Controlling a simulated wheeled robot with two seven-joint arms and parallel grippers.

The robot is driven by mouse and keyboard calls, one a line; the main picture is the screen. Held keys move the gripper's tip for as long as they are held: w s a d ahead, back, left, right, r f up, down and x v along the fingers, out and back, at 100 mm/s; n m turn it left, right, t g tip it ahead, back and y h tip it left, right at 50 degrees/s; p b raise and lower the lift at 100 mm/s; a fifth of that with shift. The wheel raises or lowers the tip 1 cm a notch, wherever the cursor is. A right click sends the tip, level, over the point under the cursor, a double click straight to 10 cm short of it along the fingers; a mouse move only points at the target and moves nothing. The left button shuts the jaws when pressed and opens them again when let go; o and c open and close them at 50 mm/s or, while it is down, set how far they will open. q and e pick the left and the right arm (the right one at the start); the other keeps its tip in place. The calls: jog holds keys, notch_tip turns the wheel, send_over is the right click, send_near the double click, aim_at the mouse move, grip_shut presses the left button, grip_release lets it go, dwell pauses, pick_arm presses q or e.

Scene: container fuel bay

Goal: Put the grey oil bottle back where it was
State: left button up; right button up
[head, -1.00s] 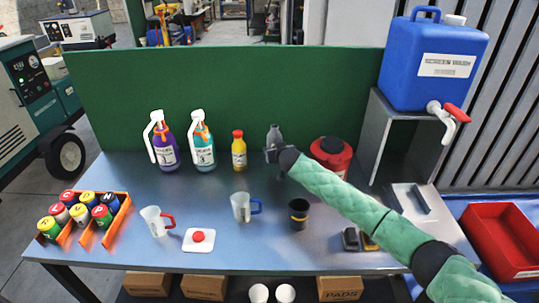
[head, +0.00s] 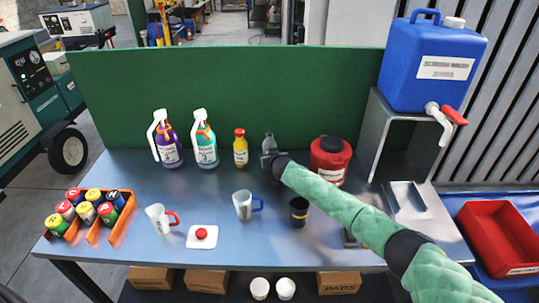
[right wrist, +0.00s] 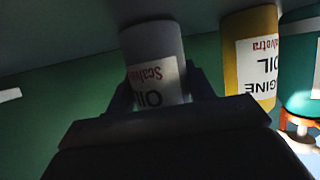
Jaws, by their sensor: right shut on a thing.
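The grey oil bottle (head: 269,142) stands upright at the back of the table, between the yellow bottle and the red canister. My right gripper (head: 268,158) is shut on it, low on its body. In the right wrist view the grey bottle (right wrist: 155,60) shows upside down between the fingers (right wrist: 160,95), with part of its label visible. Its base appears at or very near the table top; I cannot tell whether it touches. My left gripper is not in view.
A yellow bottle (head: 240,150) stands just left of the grey one. A red canister (head: 329,160) is to the right. Teal (head: 204,148) and purple (head: 168,150) jugs stand further left. A clear jug (head: 243,205) and black cup (head: 299,212) are in front. A green panel (head: 300,85) closes the back.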

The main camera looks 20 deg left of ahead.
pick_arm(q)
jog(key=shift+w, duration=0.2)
pick_arm(e)
jog(key=shift+f, duration=0.1)
jog(key=o, duration=1)
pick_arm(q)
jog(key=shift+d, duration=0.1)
pick_arm(e)
jog(key=shift+o, duration=0.2)
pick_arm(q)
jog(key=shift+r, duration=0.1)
pick_arm(e)
jog(key=shift+r, duration=0.25)
jog(key=p+v, duration=0.6)
jog(key=shift+s+d+r, duration=0.15)
jog(key=shift+s+d, duration=0.1)
jog(key=v, duration=0.3)
jog(key=shift+s+d, duration=0.15)
jog(key=shift+s, duration=0.15)
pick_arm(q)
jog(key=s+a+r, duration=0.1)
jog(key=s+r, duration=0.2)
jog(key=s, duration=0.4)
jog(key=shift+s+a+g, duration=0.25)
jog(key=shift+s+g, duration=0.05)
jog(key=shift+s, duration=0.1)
pick_arm(e)
jog(key=shift+s+d+r, duration=0.3)
jog(key=shift+s+d, duration=0.1)
jog(key=shift+s, duration=0.15)
